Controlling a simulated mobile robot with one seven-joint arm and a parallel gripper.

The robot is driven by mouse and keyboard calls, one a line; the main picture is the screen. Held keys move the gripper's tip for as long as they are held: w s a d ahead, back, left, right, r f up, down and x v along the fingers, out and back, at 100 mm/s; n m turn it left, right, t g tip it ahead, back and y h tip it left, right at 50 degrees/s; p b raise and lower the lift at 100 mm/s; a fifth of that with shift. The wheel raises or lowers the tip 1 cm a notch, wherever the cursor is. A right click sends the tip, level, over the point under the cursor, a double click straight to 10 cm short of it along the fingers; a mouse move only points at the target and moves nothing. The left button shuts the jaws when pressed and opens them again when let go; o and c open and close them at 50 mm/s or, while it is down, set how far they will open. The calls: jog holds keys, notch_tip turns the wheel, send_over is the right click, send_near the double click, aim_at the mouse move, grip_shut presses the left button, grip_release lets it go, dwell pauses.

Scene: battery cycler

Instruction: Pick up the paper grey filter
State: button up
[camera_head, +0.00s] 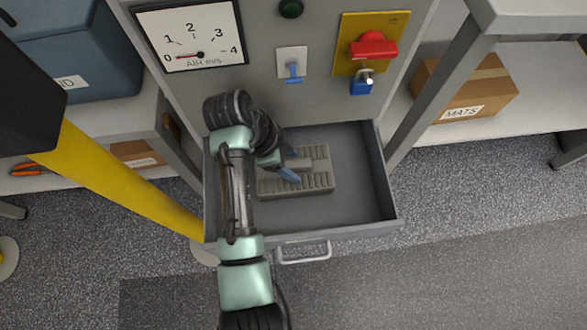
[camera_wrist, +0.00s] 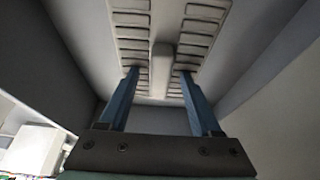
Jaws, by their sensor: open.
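The paper grey filter (camera_head: 320,181) lies flat in the open drawer, towards its left and middle. It is a rectangular block with rows of slots and a raised central bar. In the wrist view the filter (camera_wrist: 131,32) fills the upper middle, and its bar (camera_wrist: 162,62) runs between my two blue fingers. In the wrist view my gripper (camera_wrist: 159,73) is open, with one finger on each side of the bar. I cannot tell whether the fingers touch the filter.
The grey drawer (camera_head: 362,200) has walls around the filter, with free floor at right. Above it, the cabinet front carries a gauge (camera_head: 190,36), a blue switch (camera_head: 293,72) and a red handle (camera_head: 373,46). A MATS box (camera_head: 465,92) sits on the right shelf.

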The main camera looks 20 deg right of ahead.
grip_shut()
jog(key=shift+r, duration=0.1)
dwell(1.2)
